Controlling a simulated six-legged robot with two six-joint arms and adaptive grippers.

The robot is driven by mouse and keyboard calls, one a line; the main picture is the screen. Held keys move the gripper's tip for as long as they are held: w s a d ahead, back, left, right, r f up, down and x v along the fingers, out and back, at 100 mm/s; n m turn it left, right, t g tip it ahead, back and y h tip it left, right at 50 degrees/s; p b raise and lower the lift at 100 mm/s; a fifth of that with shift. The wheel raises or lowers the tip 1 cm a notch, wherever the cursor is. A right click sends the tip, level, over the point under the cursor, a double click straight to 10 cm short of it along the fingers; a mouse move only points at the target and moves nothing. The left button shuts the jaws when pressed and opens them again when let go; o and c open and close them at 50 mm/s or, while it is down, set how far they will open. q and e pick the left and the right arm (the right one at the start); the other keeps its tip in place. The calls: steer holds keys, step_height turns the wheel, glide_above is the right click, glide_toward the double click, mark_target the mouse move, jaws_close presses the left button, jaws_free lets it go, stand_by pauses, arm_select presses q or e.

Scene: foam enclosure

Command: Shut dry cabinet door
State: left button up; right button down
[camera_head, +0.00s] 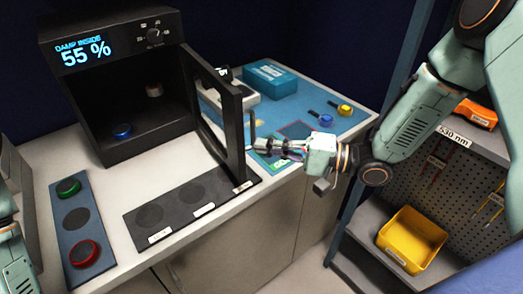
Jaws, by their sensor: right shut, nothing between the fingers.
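The dry cabinet (125,110) is a black box on the white counter at the left. Its display reads "DAMP INSIDE 55 %". Its door (238,125), a dark frame with a clear pane, is hinged at the cabinet's right side and stands wide open toward me. A blue-capped item (121,130) and a brownish one (154,90) are inside the cabinet. My right gripper (258,145) is shut and empty, just right of the door's outer edge; I cannot tell whether it touches the door. Part of my left arm shows at the lower left edge; its gripper is out of view.
A dark mat (175,210) with round spots lies before the cabinet. A blue mat (350,125) with tools and a teal box (270,78) lies behind the door. A shelf with a yellow bin (410,240) stands right.

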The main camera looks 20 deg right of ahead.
steer(key=shift+s+a, duration=0.25)
steer(key=shift+a, duration=0.6)
steer(key=shift+a, duration=0.15)
steer(key=shift+a, duration=0.1)
